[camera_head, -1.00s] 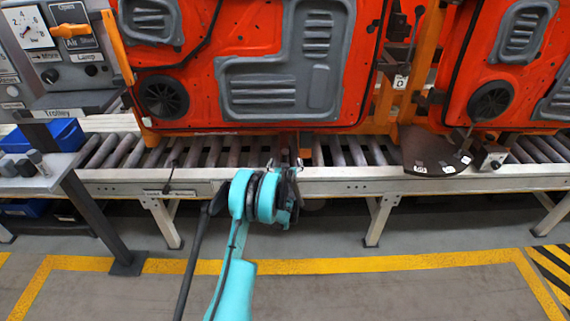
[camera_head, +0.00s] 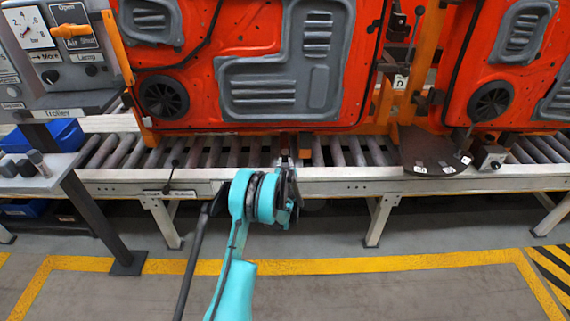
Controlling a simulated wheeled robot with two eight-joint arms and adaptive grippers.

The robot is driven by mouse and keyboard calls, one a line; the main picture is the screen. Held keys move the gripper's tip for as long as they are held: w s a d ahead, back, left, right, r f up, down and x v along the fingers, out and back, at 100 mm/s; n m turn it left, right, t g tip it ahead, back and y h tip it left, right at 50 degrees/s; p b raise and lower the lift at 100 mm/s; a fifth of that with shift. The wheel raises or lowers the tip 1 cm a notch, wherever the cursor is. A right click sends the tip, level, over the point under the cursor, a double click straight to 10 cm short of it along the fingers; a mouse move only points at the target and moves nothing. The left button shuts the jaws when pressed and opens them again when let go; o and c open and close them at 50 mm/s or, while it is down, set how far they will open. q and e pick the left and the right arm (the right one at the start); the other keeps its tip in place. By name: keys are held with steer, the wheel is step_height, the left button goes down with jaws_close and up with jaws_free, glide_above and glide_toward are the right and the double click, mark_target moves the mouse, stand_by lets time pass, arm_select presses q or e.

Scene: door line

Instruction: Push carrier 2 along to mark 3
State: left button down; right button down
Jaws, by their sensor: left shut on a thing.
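A large red door panel with grey trim (camera_head: 230,60) stands on an orange carrier frame (camera_head: 127,60) over the roller line (camera_head: 215,150). A second red door panel (camera_head: 510,60) stands on the right, beside an orange upright (camera_head: 427,60). I cannot read which carrier is number 2. My left gripper (camera_head: 285,163) is at the front rail below the first door, shut on a small part at that carrier's lower edge; the part is mostly hidden. Mark 3 cannot be made out. My right gripper is not in view.
The rail (camera_head: 340,182) runs across the view. A dark plate with small white labels (camera_head: 430,152) sits at the right. A control panel (camera_head: 62,45) and a trolley table with a blue bin (camera_head: 62,134) stand left. Floor in front is clear inside yellow lines.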

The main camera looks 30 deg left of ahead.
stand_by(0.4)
arm_select(q)
steer(key=shift+s+a, duration=0.45)
steer(key=shift+a, duration=0.25)
steer(key=shift+s+a, duration=0.45)
steer(key=shift+a, duration=0.25)
steer(key=shift+s+a, duration=0.45)
steer(key=shift+a, duration=0.25)
steer(key=shift+s+a, duration=0.2)
steer(key=shift+a, duration=0.2)
